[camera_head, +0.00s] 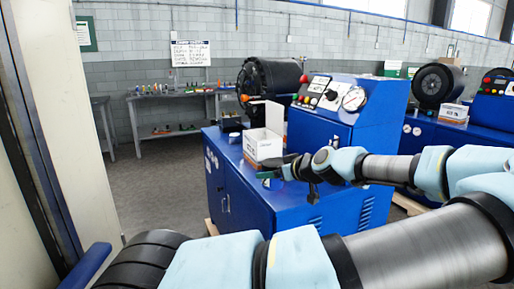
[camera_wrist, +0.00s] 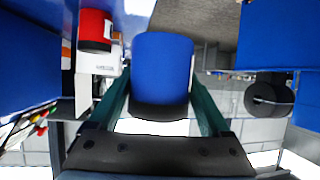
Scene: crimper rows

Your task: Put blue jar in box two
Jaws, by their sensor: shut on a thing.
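The blue jar (camera_wrist: 162,65), a blue cylinder with a dark end, sits between the green fingers of my gripper (camera_wrist: 162,95) in the wrist view. My gripper is shut on it. In the head view my gripper (camera_head: 268,174) is low over the front of the blue machine's top, just in front of an open white box (camera_head: 263,146). I cannot pick out the jar against the blue cabinet there. The box has a raised flap and a label too small to read, so I cannot tell whether it is box two. A white box also shows in the wrist view (camera_wrist: 98,62).
A red cylinder (camera_wrist: 95,28) is beside the white box in the wrist view. A control panel with a gauge (camera_head: 354,98) stands right of the box, a black drum (camera_head: 268,78) behind. Another white box (camera_head: 454,112) is on the right machine. A shelf table (camera_head: 170,95) stands at the back.

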